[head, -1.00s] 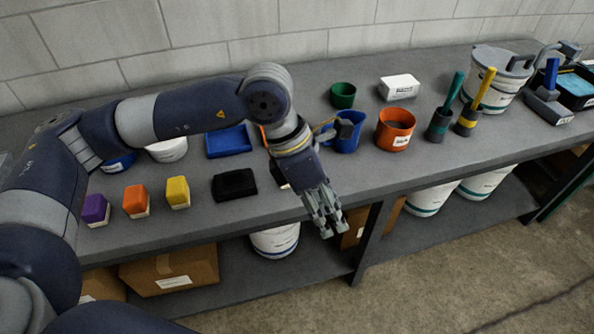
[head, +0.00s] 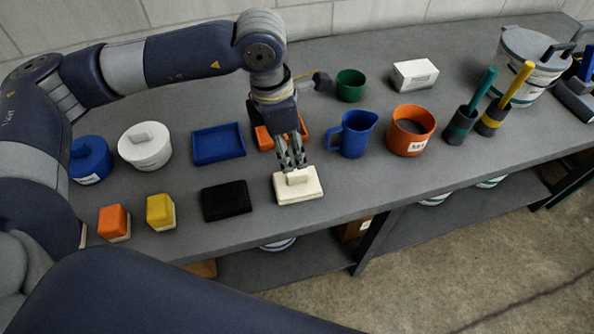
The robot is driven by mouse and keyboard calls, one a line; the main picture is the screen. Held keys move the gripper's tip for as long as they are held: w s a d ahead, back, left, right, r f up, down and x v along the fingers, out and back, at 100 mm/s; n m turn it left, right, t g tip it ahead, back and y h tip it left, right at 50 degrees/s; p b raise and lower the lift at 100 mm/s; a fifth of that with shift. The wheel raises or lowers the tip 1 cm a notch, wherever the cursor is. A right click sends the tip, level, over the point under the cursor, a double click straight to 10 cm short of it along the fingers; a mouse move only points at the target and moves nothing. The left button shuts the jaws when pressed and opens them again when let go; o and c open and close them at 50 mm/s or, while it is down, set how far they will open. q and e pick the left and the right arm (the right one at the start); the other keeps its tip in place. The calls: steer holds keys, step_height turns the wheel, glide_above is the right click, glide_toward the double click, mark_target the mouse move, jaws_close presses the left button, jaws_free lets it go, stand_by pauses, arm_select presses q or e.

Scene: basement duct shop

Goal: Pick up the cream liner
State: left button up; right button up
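The cream liner (head: 298,191) is a flat, pale rectangular piece with a small raised grip on top. It lies on the grey bench near the front edge, right of a black block. My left gripper (head: 293,166) points down just above it, fingertips close over the raised grip. The fingers look slightly apart, with nothing lifted between them. Whether they touch the grip cannot be told. My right gripper is not in view.
An orange tray (head: 265,138) is partly hidden behind my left gripper. A black block (head: 227,201) lies left of the liner. A blue tray (head: 218,144), blue jug (head: 352,134) and orange container (head: 410,130) stand nearby. The bench right of the liner is clear.

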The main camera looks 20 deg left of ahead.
mark_target(297, 173)
arm_select(q)
steer(key=f, duration=0.2)
steer(key=s+d, duration=0.1)
steer(key=shift+f+p, duration=0.3)
steer(key=shift+f, duration=0.1)
steer(key=shift+w+f, duration=0.15)
steer(key=shift+f, duration=0.1)
steer(key=f, duration=0.1)
steer(key=f+p, duration=0.1)
steer(key=f, duration=0.1)
steer(key=f+p, duration=0.1)
steer(key=shift+w+d+f, duration=0.2)
steer(key=shift+w, duration=0.2)
steer(key=shift+f, duration=0.4)
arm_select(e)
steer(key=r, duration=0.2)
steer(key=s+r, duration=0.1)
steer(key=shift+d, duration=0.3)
arm_select(q)
jaws_close()
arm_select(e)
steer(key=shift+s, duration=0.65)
